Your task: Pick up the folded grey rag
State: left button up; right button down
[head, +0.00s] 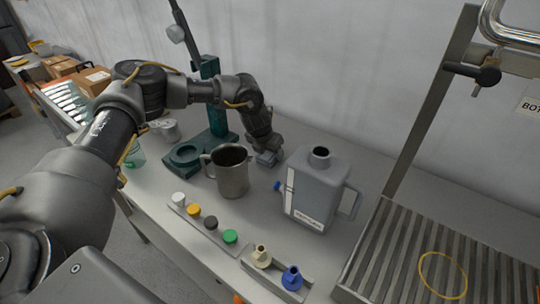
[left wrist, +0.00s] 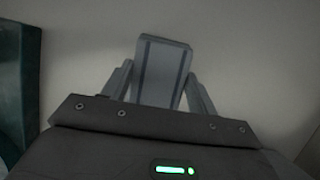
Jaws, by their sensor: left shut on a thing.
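The folded grey rag (left wrist: 161,68) stands between the two fingers of my left gripper in the left wrist view, pale grey with darker bands along its sides. My left gripper (head: 268,156) is shut on it. In the head view the gripper points down at the back of the bench, between the steel jug and the grey canister. There the rag is small and hard to tell from the fingers, and I cannot tell whether it touches the bench. My right gripper is not in view.
A steel jug (head: 231,174) stands left of the gripper and a grey canister (head: 317,190) right of it. A teal stand (head: 211,98) rises behind. Coloured caps on a strip (head: 200,228) lie in front. A slatted drain tray (head: 398,262) is at the right.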

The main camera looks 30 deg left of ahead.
pick_arm(q)
jog(key=shift+w+r, duration=0.1)
jog(key=shift+r, duration=0.45)
notch_tip(320, 180, up, 8)
jog(key=shift+f+b, duration=0.2)
jog(key=shift+b, duration=0.65)
jog(key=shift+r, duration=0.7)
